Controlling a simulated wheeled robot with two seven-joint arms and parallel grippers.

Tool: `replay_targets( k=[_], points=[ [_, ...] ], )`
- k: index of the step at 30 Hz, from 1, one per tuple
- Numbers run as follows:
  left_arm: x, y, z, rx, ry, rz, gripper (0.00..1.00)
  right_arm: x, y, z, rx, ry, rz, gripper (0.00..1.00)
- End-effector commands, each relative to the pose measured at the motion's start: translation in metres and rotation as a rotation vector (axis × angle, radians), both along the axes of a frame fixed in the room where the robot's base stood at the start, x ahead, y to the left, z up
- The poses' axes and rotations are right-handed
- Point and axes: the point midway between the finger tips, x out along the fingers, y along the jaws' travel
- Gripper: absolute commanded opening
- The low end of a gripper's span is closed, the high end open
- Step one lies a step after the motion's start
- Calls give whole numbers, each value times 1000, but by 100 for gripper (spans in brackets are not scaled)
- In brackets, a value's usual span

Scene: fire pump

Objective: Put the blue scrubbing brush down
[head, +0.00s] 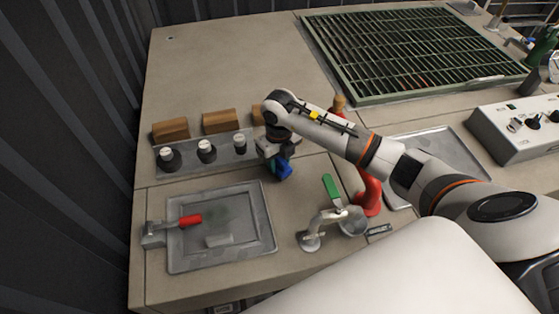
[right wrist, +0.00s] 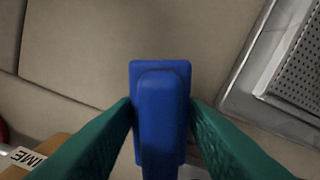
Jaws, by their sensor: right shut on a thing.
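The blue scrubbing brush (head: 284,171) is in my right gripper (head: 278,160), over the worktop just right of the row of knobs. In the right wrist view the brush (right wrist: 160,112) sits between two green fingers (right wrist: 160,125), which press on both its sides. Its blue back faces the camera, and its underside is hidden. I cannot tell whether it touches the worktop. My left gripper is not in view.
A shallow metal tray (head: 262,237) with a red-handled lever (head: 188,221) lies front left. A metal strip with white-topped knobs (head: 206,150) and wooden blocks (head: 220,121) stands behind it. A green-handled tap (head: 332,190) and a red object (head: 370,195) are to the right. Bare worktop (head: 235,60) lies behind.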

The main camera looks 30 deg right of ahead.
Motion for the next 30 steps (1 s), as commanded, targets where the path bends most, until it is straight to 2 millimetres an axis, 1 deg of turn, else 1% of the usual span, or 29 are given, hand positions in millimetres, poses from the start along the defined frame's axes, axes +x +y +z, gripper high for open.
replay_targets(
  k=[1,4,9,13,14,15,17,18,26,28,30],
  points=[
    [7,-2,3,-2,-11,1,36,-1,0,-6,1,3,-1,19],
    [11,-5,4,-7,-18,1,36,0,0,-12,0,0,-1,19],
    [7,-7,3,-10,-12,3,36,0,0,-12,0,-1,0,19],
    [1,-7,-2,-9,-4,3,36,0,0,-17,-1,-1,0,19],
    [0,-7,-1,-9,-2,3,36,0,0,-16,0,0,0,41],
    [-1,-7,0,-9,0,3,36,0,0,-15,0,0,0,47],
    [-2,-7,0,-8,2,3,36,0,0,-15,0,0,0,57],
    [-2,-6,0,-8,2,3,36,0,0,-15,0,0,0,59],
    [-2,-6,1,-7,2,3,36,0,0,-14,0,0,0,59],
    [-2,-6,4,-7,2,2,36,0,0,-9,0,-1,0,59],
    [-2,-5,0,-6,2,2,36,1,0,-4,-1,-3,1,59]
  ],
)
